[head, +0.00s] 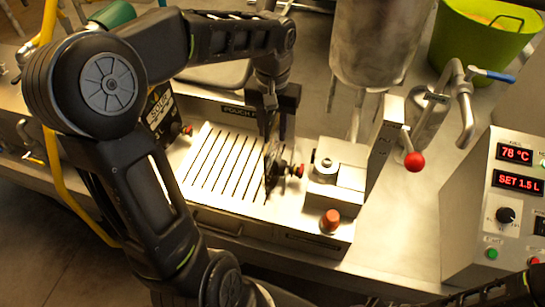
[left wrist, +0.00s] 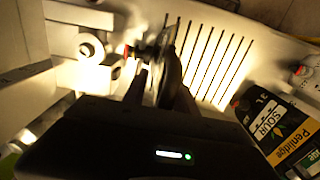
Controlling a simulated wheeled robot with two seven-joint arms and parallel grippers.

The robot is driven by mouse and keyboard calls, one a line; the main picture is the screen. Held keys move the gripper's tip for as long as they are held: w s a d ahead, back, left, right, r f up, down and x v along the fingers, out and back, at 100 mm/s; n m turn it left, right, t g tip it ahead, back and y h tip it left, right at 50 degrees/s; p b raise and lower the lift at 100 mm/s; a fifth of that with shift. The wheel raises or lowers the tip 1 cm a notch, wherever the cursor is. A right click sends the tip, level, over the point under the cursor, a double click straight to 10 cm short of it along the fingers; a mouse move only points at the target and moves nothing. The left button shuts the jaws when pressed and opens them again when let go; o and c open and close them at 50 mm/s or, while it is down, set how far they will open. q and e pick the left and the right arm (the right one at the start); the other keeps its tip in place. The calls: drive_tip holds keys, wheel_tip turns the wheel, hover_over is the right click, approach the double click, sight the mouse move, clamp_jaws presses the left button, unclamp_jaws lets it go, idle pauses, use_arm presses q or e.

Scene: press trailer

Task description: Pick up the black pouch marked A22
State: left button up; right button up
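A dark pouch (head: 272,165) stands upright, seen nearly edge-on, at the right end of a slotted rack; its red-capped spout points right. It also shows in the left wrist view (left wrist: 165,65). No A22 mark is readable on it. My left gripper (head: 273,125) points down just above it. Its fingers are apart, and in the left wrist view they lie on either side of the pouch's edge; I see no clear grip. Another black pouch (head: 160,112) with a SOUR label and red cap stands at the rack's left end. My right gripper is out of view.
The slotted rack (head: 215,165) is empty between the two pouches. Right of it are a metal block (head: 338,165), an orange knob (head: 330,221) and a red-ball lever (head: 413,161). A steel vessel (head: 378,45) stands behind; a control box (head: 510,205) reads 78 °C.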

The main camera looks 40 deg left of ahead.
use_arm(q)
drive_tip(key=shift+c, duration=0.5)
clamp_jaws()
idle(1.0)
